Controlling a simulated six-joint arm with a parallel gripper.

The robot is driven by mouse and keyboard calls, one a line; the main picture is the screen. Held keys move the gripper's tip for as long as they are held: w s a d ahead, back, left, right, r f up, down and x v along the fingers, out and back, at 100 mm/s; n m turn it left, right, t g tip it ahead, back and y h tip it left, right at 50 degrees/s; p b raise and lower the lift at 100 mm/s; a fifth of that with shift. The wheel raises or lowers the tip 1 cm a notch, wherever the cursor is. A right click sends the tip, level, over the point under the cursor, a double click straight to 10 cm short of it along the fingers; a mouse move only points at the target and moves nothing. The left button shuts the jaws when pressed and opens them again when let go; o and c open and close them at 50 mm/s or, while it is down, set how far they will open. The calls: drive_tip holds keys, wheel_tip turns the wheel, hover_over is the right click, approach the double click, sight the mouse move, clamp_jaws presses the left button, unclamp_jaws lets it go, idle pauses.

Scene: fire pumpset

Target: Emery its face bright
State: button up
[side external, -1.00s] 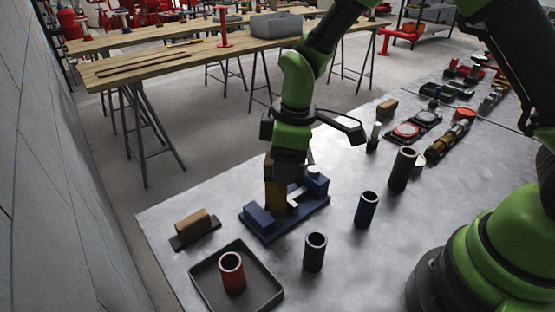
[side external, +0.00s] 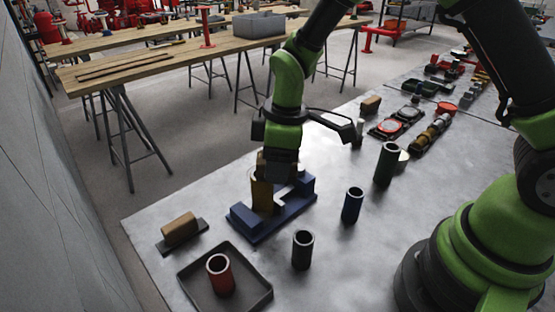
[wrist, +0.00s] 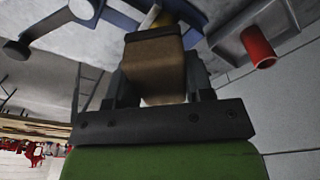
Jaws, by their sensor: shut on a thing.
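My gripper (wrist: 155,85) is shut on a brown block (wrist: 158,65), which fills the space between its fingers in the wrist view. In the side view my gripper (side external: 277,170) points down over a blue fixture (side external: 285,222). A brass-yellow piece (side external: 262,196) stands upright in this fixture, directly below the gripper. In the wrist view a bit of yellow (wrist: 165,19) shows just beyond the block, with blue fixture parts (wrist: 112,12) beside it. I cannot tell whether the block touches the yellow piece; its face is hidden.
A dark tray (side external: 246,300) holds a red tube (side external: 221,274). Another brown block (side external: 180,228) rests on a dark plate at left. Bare metal lies between them.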

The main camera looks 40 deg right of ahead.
drive_tip(key=shift+w+a, duration=1.95)
drive_tip(key=shift+a, duration=0.05)
drive_tip(key=shift+d, duration=0.1)
idle(1.8)
drive_tip(key=shift+s+d, duration=1.9)
drive_tip(key=shift+s, duration=0.05)
idle(2.1)
